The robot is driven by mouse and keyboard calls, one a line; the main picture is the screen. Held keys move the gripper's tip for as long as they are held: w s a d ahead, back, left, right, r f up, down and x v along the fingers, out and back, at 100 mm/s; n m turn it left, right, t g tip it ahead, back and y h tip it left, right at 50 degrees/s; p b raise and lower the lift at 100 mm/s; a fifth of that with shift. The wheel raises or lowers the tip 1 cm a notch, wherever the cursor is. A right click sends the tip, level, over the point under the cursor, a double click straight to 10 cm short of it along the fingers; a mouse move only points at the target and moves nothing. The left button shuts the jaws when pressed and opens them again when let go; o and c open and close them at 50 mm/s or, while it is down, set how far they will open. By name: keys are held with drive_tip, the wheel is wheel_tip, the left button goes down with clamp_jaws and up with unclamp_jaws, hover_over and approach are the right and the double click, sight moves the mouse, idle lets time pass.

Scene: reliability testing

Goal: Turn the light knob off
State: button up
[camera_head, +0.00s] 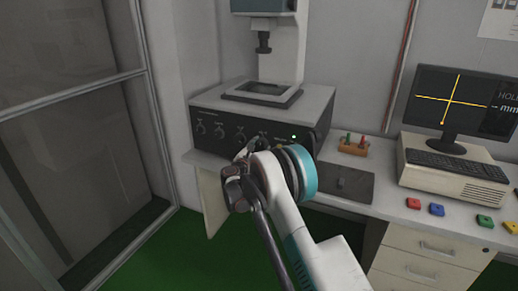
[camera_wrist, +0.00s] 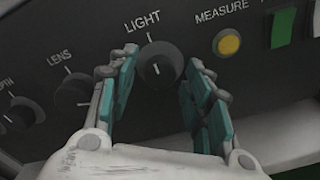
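The light knob (camera_wrist: 160,68) is a round black knob under the label LIGHT on the dark front panel (camera_wrist: 110,25) in the wrist view. A pale pointer mark on it stands close to upright. My gripper (camera_wrist: 163,75) is open, with one teal-padded finger on each side of the knob. I cannot tell whether the fingers touch it. In the head view, my gripper (camera_head: 240,180) is in front of the machine's panel (camera_head: 213,130), and my arm hides part of that panel, so the light knob is not clearly visible there.
The lens knob (camera_wrist: 75,90) is left of the light knob, and the yellow measure button (camera_wrist: 229,42) is to its right with a green switch (camera_wrist: 283,28) beyond.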

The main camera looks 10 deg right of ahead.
drive_tip(key=v, duration=1.2)
idle(0.3)
